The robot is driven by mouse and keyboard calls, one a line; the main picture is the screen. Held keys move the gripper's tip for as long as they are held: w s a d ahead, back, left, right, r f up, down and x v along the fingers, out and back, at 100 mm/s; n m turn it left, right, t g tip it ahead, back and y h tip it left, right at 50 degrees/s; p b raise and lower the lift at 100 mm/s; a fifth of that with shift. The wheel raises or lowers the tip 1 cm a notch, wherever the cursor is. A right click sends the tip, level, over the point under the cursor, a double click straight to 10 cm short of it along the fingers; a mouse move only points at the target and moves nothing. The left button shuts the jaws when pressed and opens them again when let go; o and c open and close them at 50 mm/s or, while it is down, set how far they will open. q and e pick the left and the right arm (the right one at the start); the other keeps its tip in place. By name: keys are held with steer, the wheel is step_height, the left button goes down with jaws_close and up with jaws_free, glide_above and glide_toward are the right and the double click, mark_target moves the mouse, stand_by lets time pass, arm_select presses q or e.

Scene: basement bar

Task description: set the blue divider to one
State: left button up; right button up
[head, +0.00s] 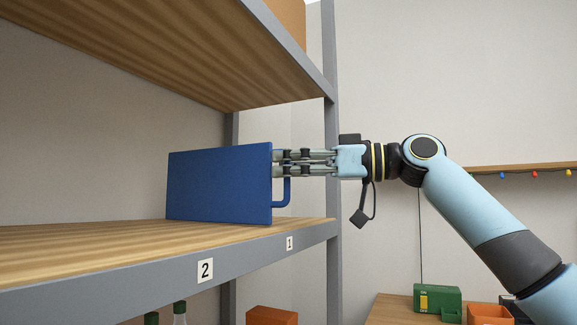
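The blue divider (218,184) stands upright on the wooden shelf board, its front edge facing right. A blue handle (287,193) sticks out from that edge. My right gripper (282,163) reaches in from the right, level with the upper part of the handle, its fingertips close to the divider's edge. Its fingers lie near each other and hide the top of the handle; whether they grip it is not clear. Label 2 (205,270) and label 1 (289,243) are on the shelf's front rail. The divider's edge is nearer label 1 in the picture. My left gripper is not in view.
The shelf board (75,248) is bare left of the divider. An upper shelf (165,45) hangs above, and a grey post (333,120) stands close by the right gripper. Bottles (180,314) and an orange box (271,316) are below. A green box (437,298) sits on a table.

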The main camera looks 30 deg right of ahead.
steer(key=shift+a, duration=0.2)
steer(key=v, duration=0.7)
steer(key=shift+s+d, duration=0.2)
stand_by(0.5)
